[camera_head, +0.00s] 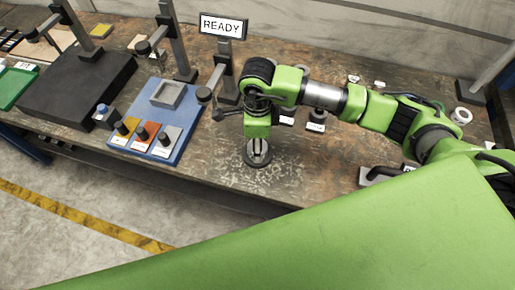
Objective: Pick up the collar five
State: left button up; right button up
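My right arm reaches in from the right over the wooden table. Its wrist (257,122) points down and ends at a dark round part (258,153) close above the table, or touching it; I cannot tell which. I cannot make out gripper fingers there or anything held. My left gripper is not in view. A white ring (461,116) stands at the right of the table. Small pieces with white labels (316,127) lie behind the wrist, partly hidden by the arm. I cannot read which piece is collar five.
A blue tray (184,140) with yellow, orange and grey blocks lies left of the wrist. A post with a READY sign (222,25) rises behind. A black slab (60,97) and green tray (12,84) are at the left. Bare wood lies before the wrist.

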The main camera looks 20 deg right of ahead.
grip_shut()
jog(key=shift+r, duration=0.1)
jog(key=shift+w, duration=0.1)
